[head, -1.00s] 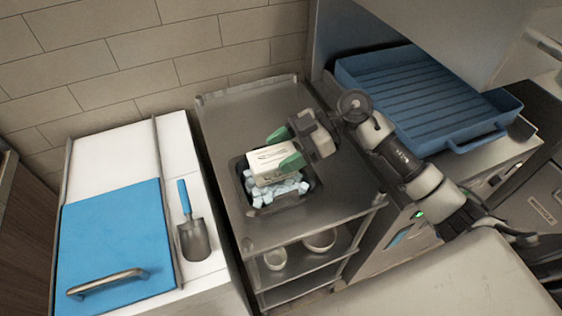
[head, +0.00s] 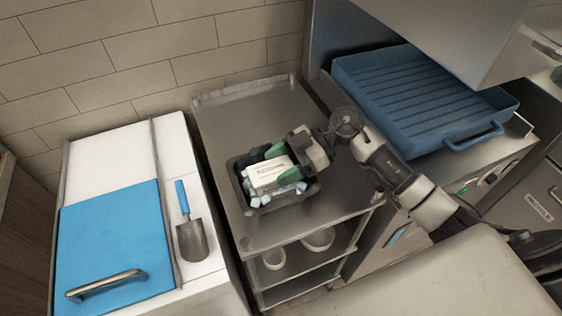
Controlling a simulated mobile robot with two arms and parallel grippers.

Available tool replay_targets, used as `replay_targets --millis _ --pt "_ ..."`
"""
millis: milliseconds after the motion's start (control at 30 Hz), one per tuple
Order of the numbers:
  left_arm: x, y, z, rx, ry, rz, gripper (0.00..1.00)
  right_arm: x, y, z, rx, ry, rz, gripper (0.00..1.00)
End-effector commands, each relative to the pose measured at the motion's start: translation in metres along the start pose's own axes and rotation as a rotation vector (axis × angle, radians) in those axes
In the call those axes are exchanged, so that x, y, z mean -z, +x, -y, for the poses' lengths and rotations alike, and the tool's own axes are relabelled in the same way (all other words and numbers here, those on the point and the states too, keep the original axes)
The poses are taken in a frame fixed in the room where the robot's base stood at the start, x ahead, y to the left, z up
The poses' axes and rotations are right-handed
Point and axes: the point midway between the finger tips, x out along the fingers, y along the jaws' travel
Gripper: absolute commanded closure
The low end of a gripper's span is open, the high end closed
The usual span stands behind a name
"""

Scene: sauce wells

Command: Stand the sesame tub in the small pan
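The white tub with a printed label (head: 266,172), which I take as the sesame tub, is at the dark small pan (head: 240,204) on the steel cart. Pale blue ice cubes show around it in the pan. My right gripper (head: 282,164) comes in from the right, its green fingertips on either side of the tub, shut on it. The tub sits low, among or just above the ice; its underside is hidden, so I cannot tell whether it rests there. My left gripper is not in view.
The steel cart top (head: 240,115) is clear behind the pan. Bowls (head: 318,238) stand on its lower shelf. At left, a scoop (head: 190,230) lies beside a blue lid with a handle (head: 110,245). A large blue tray (head: 420,95) is at the right.

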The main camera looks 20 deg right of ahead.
Motion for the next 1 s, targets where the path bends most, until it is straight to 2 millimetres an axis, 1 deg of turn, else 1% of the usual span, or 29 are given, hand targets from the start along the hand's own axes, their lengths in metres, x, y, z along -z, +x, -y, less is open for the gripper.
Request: replay_targets --millis 33,100,167,433,567,600,667,900,1000 --pt "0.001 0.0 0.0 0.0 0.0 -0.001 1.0 0.0 0.0 0.0 0.0 0.0 0.0 0.32" --pt "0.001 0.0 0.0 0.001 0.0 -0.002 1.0 0.0 0.0 0.0 0.0 0.0 0.0 0.22" --pt "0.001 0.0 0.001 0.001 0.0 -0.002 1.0 0.0 0.0 0.0 0.0 0.0 0.0 0.13" --pt "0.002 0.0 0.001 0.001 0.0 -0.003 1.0 0.001 0.0 0.0 0.0 0.0 0.0 0.13" --pt "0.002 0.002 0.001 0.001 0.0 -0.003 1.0 0.01 -0.003 0.0 0.0 -0.004 -0.001 0.13" --pt "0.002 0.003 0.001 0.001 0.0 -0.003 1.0 0.013 -0.007 0.0 -0.002 -0.003 0.0 0.13" --pt "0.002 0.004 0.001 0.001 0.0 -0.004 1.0 0.009 -0.019 -0.001 -0.003 0.0 0.005 0.13" --pt "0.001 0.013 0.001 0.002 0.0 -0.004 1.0 0.009 -0.074 -0.001 -0.003 0.001 0.006 0.13" --pt "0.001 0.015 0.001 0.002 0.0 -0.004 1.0 0.009 -0.094 0.0 -0.002 0.001 0.004 0.13"
